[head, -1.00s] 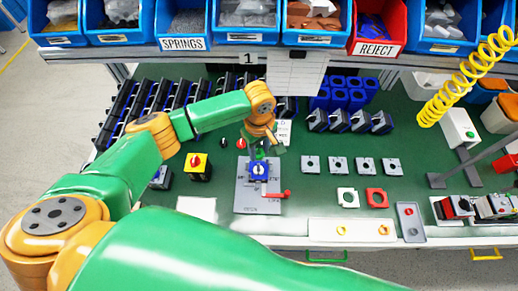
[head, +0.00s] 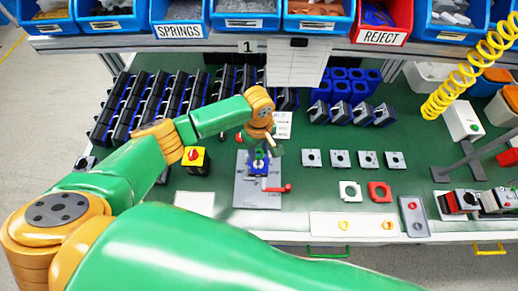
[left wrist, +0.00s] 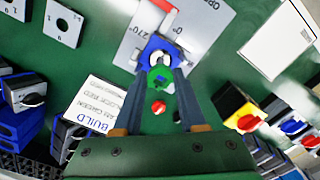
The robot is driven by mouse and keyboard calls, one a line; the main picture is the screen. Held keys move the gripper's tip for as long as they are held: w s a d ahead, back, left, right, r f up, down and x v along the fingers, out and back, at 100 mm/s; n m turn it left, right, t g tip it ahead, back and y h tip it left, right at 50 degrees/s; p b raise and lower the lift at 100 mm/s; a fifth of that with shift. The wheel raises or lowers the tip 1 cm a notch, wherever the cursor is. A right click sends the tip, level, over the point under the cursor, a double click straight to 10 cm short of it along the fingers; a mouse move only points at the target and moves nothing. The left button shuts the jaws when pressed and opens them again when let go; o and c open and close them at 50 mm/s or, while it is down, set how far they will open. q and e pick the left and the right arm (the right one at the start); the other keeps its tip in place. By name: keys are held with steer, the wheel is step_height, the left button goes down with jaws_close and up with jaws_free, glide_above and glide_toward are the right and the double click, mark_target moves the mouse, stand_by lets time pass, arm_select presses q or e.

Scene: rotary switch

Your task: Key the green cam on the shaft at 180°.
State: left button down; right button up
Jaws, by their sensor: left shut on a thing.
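The green cam (left wrist: 160,77) is between the fingertips of my left gripper (left wrist: 160,84) in the left wrist view. The gripper is shut on it. The cam is right at the near edge of the blue switch body (left wrist: 153,52), whose pale shaft top shows just beyond it. I cannot tell whether cam and shaft touch. In the head view the left gripper (head: 260,149) points down over the blue body (head: 259,169), with a bit of green cam (head: 258,157) showing. The body sits on a grey plate (head: 245,196) with angle marks; 270° is readable. My right gripper is not in view.
A red clamp handle (head: 278,188) sticks out right of the body. A red knob (left wrist: 158,107) lies below the fingers. A yellow box with a red knob (head: 194,158) stands left. A build card (left wrist: 95,106) and several grey square plates (head: 340,159) are nearby.

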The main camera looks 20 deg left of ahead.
arm_select(q)
steer(key=shift+f, duration=0.1)
steer(key=shift+f+b, duration=0.65)
steer(key=shift+f, duration=0.35)
steer(key=shift+c, duration=2)
jaws_free()
